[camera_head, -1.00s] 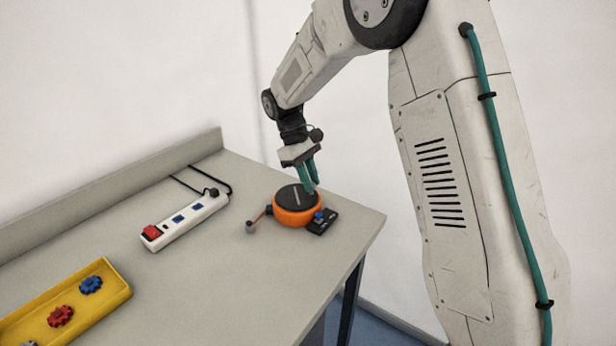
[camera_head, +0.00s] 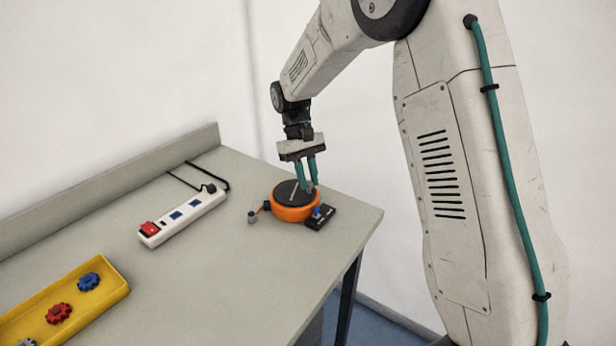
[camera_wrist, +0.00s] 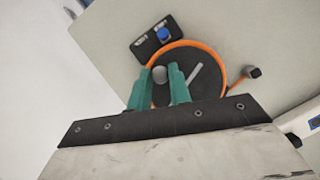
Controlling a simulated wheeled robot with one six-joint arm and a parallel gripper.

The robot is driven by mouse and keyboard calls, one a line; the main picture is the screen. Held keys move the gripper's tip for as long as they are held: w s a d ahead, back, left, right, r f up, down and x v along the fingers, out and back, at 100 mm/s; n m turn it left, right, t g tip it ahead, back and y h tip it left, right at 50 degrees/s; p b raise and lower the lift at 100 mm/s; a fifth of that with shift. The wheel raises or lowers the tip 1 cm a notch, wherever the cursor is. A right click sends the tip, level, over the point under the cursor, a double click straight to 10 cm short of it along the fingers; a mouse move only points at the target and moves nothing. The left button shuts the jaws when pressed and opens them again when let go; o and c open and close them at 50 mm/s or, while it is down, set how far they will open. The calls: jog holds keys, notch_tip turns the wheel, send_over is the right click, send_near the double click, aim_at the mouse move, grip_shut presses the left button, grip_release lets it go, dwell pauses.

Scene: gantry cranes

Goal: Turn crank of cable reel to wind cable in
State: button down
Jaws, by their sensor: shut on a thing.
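The cable reel is a round orange drum with a black top (camera_head: 294,212), near the right end of the table; it also shows in the wrist view (camera_wrist: 215,90). A short orange cable (camera_head: 265,207) leaves its left side and ends in a grey plug (camera_head: 251,217), lying on the table. My gripper (camera_head: 310,184) points down over the reel's top. Its teal fingers are shut on the grey crank knob (camera_wrist: 160,73), near the rim. A light bar (camera_wrist: 195,73) marks the black top. The fingers partly hide the reel in the wrist view.
A black block with a blue part (camera_head: 321,216) adjoins the reel. A white power strip (camera_head: 182,217) with a red switch lies to the left. A yellow tray (camera_head: 118,297) holds several gears at the front left. The table between is clear.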

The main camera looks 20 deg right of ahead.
jog(key=c, duration=1.3)
grip_release()
jog(key=v, duration=0.7)
jog(key=shift+r, duration=0.4)
jog(key=shift+w, duration=0.15)
jog(key=s+d+r+m+t, duration=0.1)
jog(key=s+r+t, duration=0.2)
jog(key=s, duration=1.5)
jog(key=s+d+r+m+t, duration=0.1)
jog(key=s+r+t, duration=0.2)
jog(key=s, duration=1.6)
jog(key=shift+d+r+y, duration=0.2)
jog(key=shift+d+y, duration=0.1)
jog(key=shift+y, duration=0.1)
